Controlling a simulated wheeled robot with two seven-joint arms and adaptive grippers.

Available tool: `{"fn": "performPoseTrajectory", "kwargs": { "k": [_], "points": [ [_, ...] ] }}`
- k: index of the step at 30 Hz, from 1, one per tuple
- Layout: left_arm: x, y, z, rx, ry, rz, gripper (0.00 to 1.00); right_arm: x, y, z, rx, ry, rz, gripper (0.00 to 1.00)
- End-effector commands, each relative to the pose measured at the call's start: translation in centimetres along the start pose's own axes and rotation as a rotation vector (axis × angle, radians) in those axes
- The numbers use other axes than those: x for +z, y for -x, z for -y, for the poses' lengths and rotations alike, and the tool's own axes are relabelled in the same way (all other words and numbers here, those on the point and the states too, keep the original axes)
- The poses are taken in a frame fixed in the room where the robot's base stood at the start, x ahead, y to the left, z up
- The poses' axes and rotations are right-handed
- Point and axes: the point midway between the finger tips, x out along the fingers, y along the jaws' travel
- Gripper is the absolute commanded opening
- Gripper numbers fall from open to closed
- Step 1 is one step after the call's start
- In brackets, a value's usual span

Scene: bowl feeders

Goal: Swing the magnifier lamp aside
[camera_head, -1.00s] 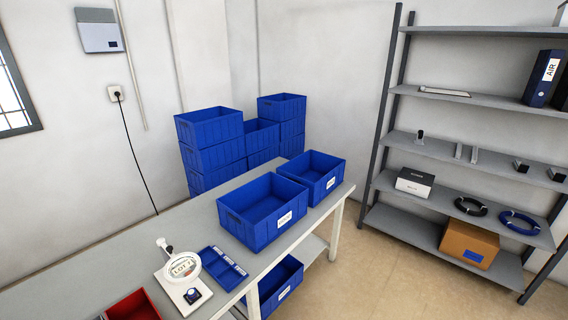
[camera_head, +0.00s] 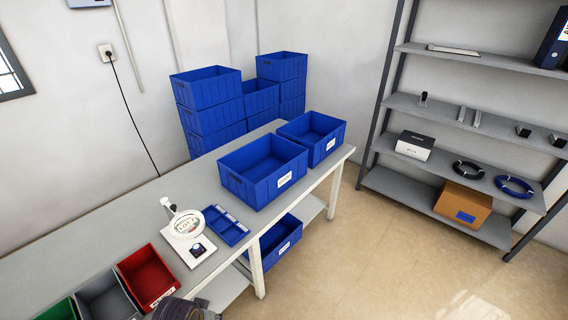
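The magnifier lamp (camera_head: 170,205) is white, with a small jointed arm and a round ring head (camera_head: 187,224). It stands on the grey workbench (camera_head: 120,225) in the camera_head view. The ring head lies over a white plate (camera_head: 180,247), and dark lettering shows through the lens. A small dark round part (camera_head: 197,249) sits at the near corner of the plate. Neither gripper can be made out in this view. A dark grey piece, which seems to be part of my own body, shows at the bottom edge.
A blue divided tray (camera_head: 226,225) lies right of the lamp. Red (camera_head: 146,272), grey (camera_head: 104,298) and green bins stand at the front left. Two large blue crates (camera_head: 262,168) stand farther back. A shelf rack (camera_head: 445,58) stands at the right. The bench left of the lamp is clear.

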Motion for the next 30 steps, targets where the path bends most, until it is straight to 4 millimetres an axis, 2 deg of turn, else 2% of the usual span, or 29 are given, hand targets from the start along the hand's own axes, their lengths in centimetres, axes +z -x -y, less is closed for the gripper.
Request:
{"fn": "performPoseTrajectory", "kwargs": {
  "k": [3, 14, 24, 30],
  "points": [
    [0.7, -3.2, -0.1, 0.002, -0.001, 0.014, 0.42, 0.0, 0.0, 0.3, -0.003, -0.001, 0.001, 0.40],
    [3.9, -12.2, -0.6, 0.007, -0.007, 0.044, 0.42, 0.5, 0.0, 1.4, -0.014, -0.002, 0.007, 0.40],
    [8.5, -19.7, -0.9, 0.010, -0.012, 0.073, 0.42, 1.1, 0.1, 3.1, -0.032, -0.007, 0.014, 0.40],
    [11.8, -23.6, -1.1, 0.013, -0.015, 0.090, 0.42, 0.9, 0.1, 3.4, -0.035, -0.007, 0.012, 0.40]
  ]
}}
